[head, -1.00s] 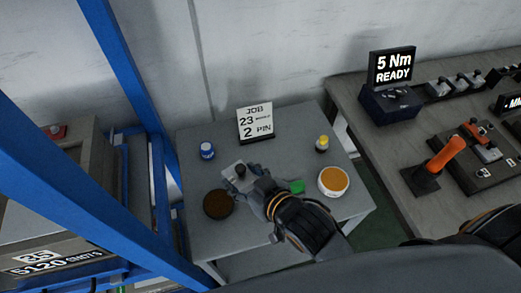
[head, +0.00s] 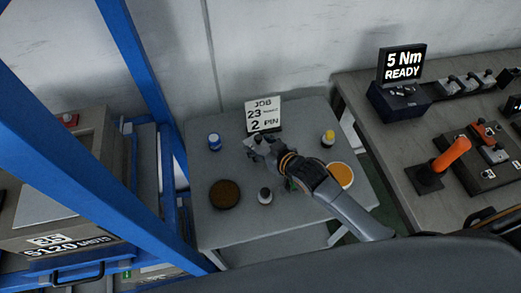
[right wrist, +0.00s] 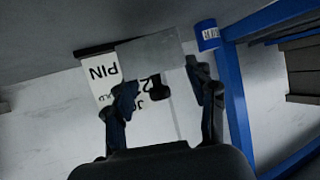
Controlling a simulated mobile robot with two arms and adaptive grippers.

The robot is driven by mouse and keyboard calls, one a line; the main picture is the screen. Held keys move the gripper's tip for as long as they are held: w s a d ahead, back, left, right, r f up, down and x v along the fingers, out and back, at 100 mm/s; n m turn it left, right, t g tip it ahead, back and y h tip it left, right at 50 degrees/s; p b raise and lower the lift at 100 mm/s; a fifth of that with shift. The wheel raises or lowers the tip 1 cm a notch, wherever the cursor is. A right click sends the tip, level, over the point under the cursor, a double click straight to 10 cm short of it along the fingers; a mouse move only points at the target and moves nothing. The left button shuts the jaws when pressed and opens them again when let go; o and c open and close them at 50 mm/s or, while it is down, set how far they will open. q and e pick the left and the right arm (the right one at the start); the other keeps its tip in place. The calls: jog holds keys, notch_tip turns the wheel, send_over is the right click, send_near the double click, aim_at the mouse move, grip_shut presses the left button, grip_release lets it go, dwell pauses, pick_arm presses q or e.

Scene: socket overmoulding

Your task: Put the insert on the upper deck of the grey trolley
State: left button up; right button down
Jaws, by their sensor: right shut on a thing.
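The grey trolley's upper deck (head: 300,218) shows in the middle of the head view. My right gripper (head: 256,145) is over the deck's back part, in front of the job card. It is shut on a light grey flat piece with a dark knob, seemingly the insert (head: 249,141). In the right wrist view the piece (right wrist: 150,55) sits between the fingers (right wrist: 165,95). The fingers hide part of it, and I cannot tell whether it touches the deck. My left gripper is not in view.
The deck bears a job card (head: 264,115), a blue-capped bottle (head: 214,142), a yellow-capped bottle (head: 328,138), a brown dish (head: 225,194), a dark-topped bottle (head: 265,196) and an orange-filled tub (head: 341,174). A blue frame (head: 150,90) stands left; a workbench (head: 410,150) stands right.

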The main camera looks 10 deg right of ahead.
aim_at(261, 152)
jog(key=shift+w+f, duration=0.1)
jog(key=shift+f, duration=1.35)
jog(key=shift+f, duration=0.1)
jog(key=shift+c, duration=2.2)
grip_release()
jog(key=shift+f, duration=0.15)
jog(key=shift+s+r, duration=0.2)
jog(key=v, duration=1)
jog(key=shift+s+d, duration=0.2)
jog(key=shift+s, duration=0.1)
jog(key=shift+s+d+r, duration=0.2)
jog(key=shift+s+r, duration=0.25)
